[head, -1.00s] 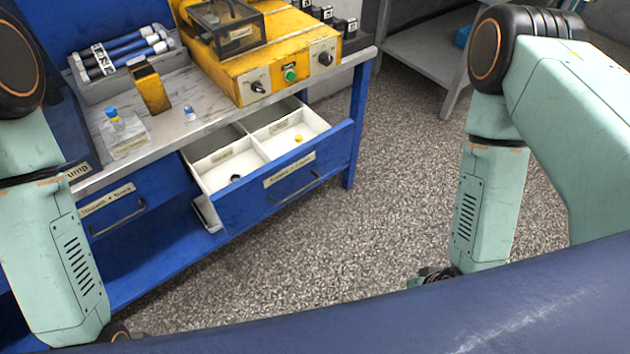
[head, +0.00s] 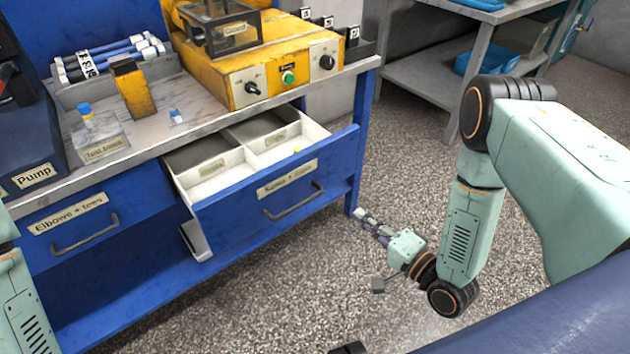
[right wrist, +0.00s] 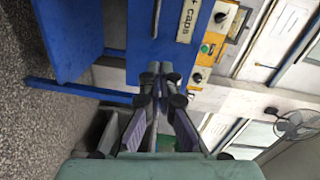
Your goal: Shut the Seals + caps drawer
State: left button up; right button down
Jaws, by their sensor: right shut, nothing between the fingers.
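The Seals + caps drawer (head: 230,215) stands pulled out of the blue bench, showing its white divided inside. Its label (head: 287,179) is blurred in the head view, but "+ caps" reads in the right wrist view (right wrist: 187,20). Its grey bar handle (head: 293,203) is on the front. My left gripper is out of view.
The Elbows drawer (head: 75,240) beside it is shut. The bench top carries a yellow control unit (head: 270,85), a yellow block (head: 133,90) and a clear box (head: 100,145). A blue bench leg (head: 358,150) stands near my right gripper. The speckled floor to the right is open.

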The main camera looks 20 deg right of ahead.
jog(key=r, duration=0.1)
jog(key=m+b, duration=0.2)
jog(key=b, duration=0.1)
send_near(316, 172)
jog(key=shift+t, duration=0.3)
jog(key=x, duration=0.6)
jog(key=shift+w+a+f, duration=0.15)
jog(key=shift+w+a, duration=0.05)
jog(key=shift+w, duration=0.15)
jog(key=shift+w+b, duration=0.1)
jog(key=shift+b, duration=0.2)
